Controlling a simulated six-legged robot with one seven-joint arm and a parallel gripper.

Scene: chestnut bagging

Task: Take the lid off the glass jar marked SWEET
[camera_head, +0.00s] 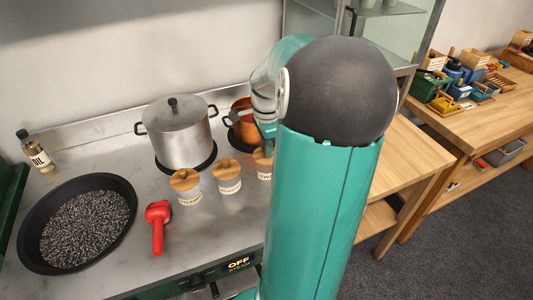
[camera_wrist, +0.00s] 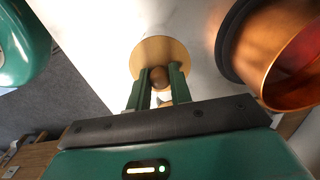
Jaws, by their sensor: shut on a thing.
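The glass jar marked SWEET (camera_head: 265,175) is at the right end of a row of three jars in the head view, its right side hidden behind my arm. Its round wooden lid (camera_head: 260,157) is at the jar's top; I cannot tell whether there is a gap between them. In the wrist view the lid (camera_wrist: 150,46) is a pale wooden disc with a brown knob (camera_wrist: 160,74). My gripper (camera_wrist: 159,78) is shut on the knob, a green finger on each side. In the head view my gripper (camera_head: 267,138) is above the lid, mostly covered by my arm.
Two other lidded jars (camera_head: 187,187) (camera_head: 228,177) stand to the left. A copper pot (camera_head: 243,125) stands close behind, also in the wrist view (camera_wrist: 262,45). A steel pot (camera_head: 180,140), a red tool (camera_head: 158,222) and a black pan (camera_head: 28,235) of dark pellets are farther left.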

